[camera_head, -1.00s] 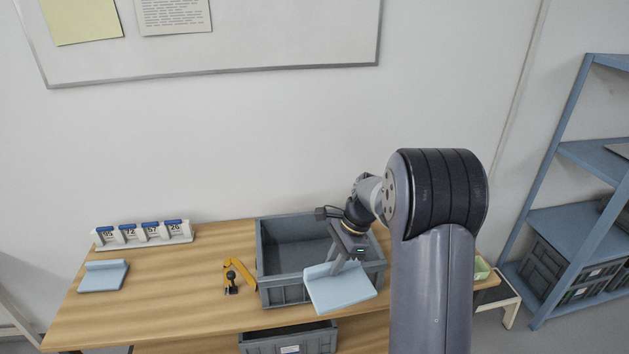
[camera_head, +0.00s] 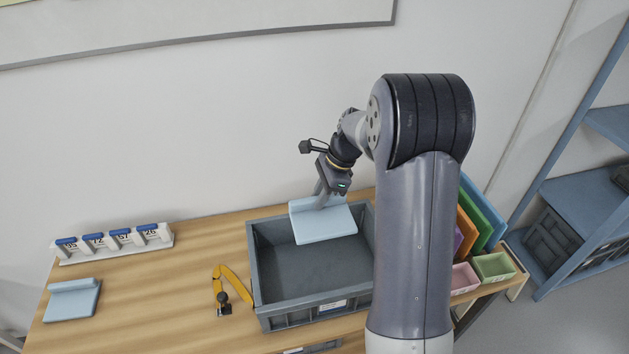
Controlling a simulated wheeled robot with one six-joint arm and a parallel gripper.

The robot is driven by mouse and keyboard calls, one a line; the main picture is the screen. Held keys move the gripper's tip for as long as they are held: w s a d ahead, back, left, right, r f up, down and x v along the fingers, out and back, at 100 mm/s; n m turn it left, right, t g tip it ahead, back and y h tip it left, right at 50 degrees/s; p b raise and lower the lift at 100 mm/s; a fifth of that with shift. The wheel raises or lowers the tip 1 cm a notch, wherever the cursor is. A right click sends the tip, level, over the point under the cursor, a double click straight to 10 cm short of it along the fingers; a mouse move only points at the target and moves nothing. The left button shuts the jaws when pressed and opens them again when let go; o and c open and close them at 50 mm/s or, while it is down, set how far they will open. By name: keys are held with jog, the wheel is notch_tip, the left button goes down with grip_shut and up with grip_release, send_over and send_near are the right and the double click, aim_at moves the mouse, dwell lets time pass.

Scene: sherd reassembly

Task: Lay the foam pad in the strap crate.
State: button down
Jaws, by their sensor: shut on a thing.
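A light blue foam pad (camera_head: 325,228) with a raised ridge along its back is held in my gripper (camera_head: 322,203). My gripper is shut on that ridge; its fingertips are partly hidden. The pad hangs roughly level over the back part of a grey open crate (camera_head: 284,318) on the table and covers part of its back rim. The crate's visible floor is bare. My arm hides the crate's right side. A similar light blue pad (camera_head: 72,303) lies on the table at the far left.
A row of flip-number counters (camera_head: 112,243) stands at the back left. Pink (camera_head: 466,277) and green (camera_head: 493,267) bins and coloured upright panels (camera_head: 481,218) stand right of my arm.

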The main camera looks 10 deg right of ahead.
jog(key=b, duration=1.5)
send_over(312, 261)
jog(key=d, duration=0.2)
notch_tip(312, 261, down, 17)
jog(key=shift+f+b, duration=1.25)
jog(key=shift+f, duration=1.5)
jog(key=shift+f+b, duration=0.3)
jog(key=shift+f, duration=0.35)
jog(key=c, duration=1.2)
grip_release()
jog(key=shift+c, duration=0.2)
notch_tip(312, 261, up, 12)
jog(key=p, duration=1)
jog(key=shift+f, duration=0.15)
